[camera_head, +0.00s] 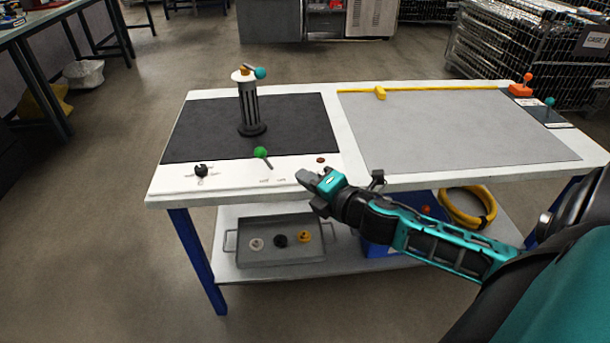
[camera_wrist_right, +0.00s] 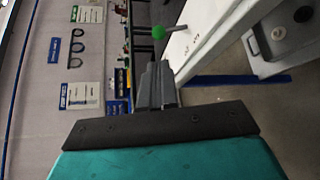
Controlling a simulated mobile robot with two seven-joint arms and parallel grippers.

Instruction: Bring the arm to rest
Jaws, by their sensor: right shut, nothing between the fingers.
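My right gripper (camera_head: 305,178) is shut and empty, in front of the white table's (camera_head: 245,180) near edge, around its middle. Its closed fingers also show in the right wrist view (camera_wrist_right: 155,82). My right arm reaches in from the lower right. The green-knobbed lever (camera_head: 261,153) on the table's front strip stands left of and beyond the gripper, apart from it. The green knob also shows in the right wrist view (camera_wrist_right: 159,33), past the fingertips. My left gripper is not in view.
A dark cylindrical pump (camera_head: 249,108) with a teal knob stands on the black mat (camera_head: 300,125). A black knob (camera_head: 201,170) sits at the front left. The grey mat (camera_head: 450,130) is clear. A grey tray (camera_head: 281,258) with several small parts is on the lower shelf.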

